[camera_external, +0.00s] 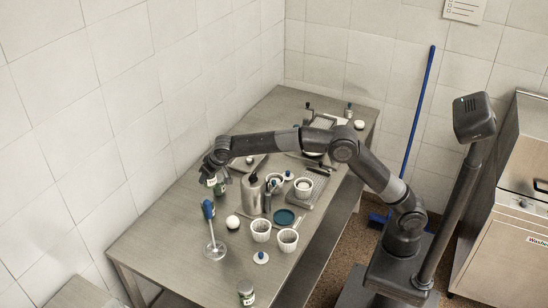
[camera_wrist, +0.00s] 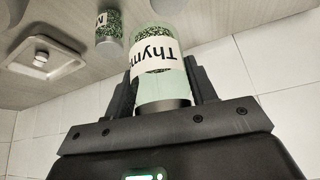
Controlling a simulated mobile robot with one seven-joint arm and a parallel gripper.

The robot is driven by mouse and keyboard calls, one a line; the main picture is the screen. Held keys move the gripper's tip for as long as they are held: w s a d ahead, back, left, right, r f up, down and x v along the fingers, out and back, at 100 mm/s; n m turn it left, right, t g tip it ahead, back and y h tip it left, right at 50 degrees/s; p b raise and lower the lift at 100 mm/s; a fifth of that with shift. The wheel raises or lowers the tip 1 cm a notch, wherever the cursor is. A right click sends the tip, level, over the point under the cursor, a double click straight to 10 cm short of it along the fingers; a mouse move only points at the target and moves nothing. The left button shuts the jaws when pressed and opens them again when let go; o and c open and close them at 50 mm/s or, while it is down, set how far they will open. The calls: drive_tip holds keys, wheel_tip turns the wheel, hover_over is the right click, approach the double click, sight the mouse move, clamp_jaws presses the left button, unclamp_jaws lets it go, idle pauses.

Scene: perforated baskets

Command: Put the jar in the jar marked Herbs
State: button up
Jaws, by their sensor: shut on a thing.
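My gripper (camera_wrist: 165,85) is shut on a clear jar (camera_wrist: 160,55) of green herbs with a white label reading "Thyme". The jar sits between both fingers and looks upside down in the wrist view. In the external view my gripper (camera_external: 214,168) is above the left side of the table, with the held jar (camera_external: 211,182) under it. A second jar (camera_wrist: 109,32) with green contents and a partly visible label stands near it in the wrist view. Another labelled jar (camera_external: 246,291) is at the table's front edge. I cannot read "Herbs" anywhere.
White perforated baskets (camera_external: 261,231) (camera_external: 288,240) stand mid-table, with more behind. The front left of the table (camera_external: 165,245) is clear.

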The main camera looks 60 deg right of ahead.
drive_tip(key=a+f, duration=0.1)
drive_tip(key=a, duration=0.1)
drive_tip(key=shift+w+a+f, duration=0.35)
drive_tip(key=shift+a+f, duration=0.05)
drive_tip(key=shift+f, duration=1.95)
drive_tip(key=shift+f, duration=0.1)
drive_tip(key=o, duration=1.2)
drive_tip(key=shift+f, duration=0.1)
drive_tip(key=shift+c, duration=0.2)
drive_tip(key=shift+s+r, duration=0.1)
drive_tip(key=shift+r, duration=0.3)
drive_tip(key=v, duration=1.1)
drive_tip(key=shift+r, duration=0.25)
